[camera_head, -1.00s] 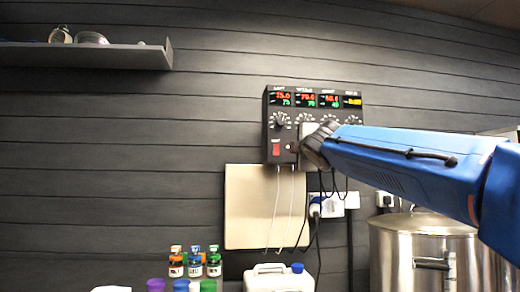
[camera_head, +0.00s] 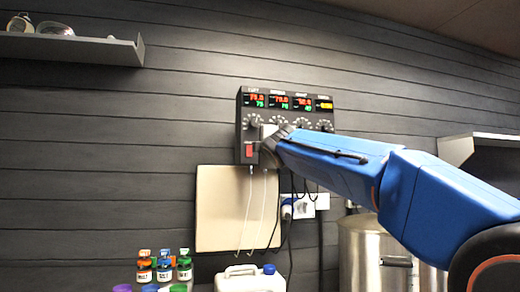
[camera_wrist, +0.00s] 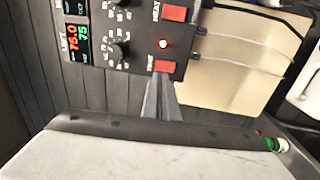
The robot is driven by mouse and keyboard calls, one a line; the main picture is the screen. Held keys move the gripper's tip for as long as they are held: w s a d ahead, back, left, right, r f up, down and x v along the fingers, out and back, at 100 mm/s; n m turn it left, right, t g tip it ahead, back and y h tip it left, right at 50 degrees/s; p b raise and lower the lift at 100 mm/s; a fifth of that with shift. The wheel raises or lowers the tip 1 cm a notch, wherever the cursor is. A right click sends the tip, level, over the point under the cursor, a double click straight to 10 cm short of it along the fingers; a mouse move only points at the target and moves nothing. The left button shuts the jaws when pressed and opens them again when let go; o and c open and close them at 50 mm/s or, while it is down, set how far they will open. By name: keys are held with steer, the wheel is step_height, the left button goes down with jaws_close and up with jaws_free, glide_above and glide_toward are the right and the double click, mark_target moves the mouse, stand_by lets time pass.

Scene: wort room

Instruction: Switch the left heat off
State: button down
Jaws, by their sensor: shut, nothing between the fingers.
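The black control box (camera_head: 243,120) hangs on the wall with several displays along its top. Its left column has a display reading about 75 (camera_wrist: 75,30), a black knob (camera_wrist: 118,52) and a red rocker switch (camera_wrist: 165,66), which also shows in the head view (camera_head: 249,151). A small red lamp (camera_wrist: 163,44) beside that switch looks lit. A second red switch (camera_wrist: 174,13) lies further along the box. My gripper (camera_wrist: 162,82) is shut and empty, its tips at the left switch's lower edge in the wrist view; I cannot tell whether they touch. In the head view my wrist hides the fingertips.
A pale board (camera_head: 222,210) hangs below the box, with thin probe cables in front. Plugs and sockets (camera_head: 305,205) are to its right. A steel pot (camera_head: 358,255), small bottles (camera_head: 165,265) and a white canister (camera_head: 250,280) stand below. A shelf (camera_head: 80,50) is upper left.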

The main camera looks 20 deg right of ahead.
mark_target(249, 151)
steer(key=w+r, duration=0.1)
steer(key=w, duration=0.7)
steer(key=shift+w, duration=0.15)
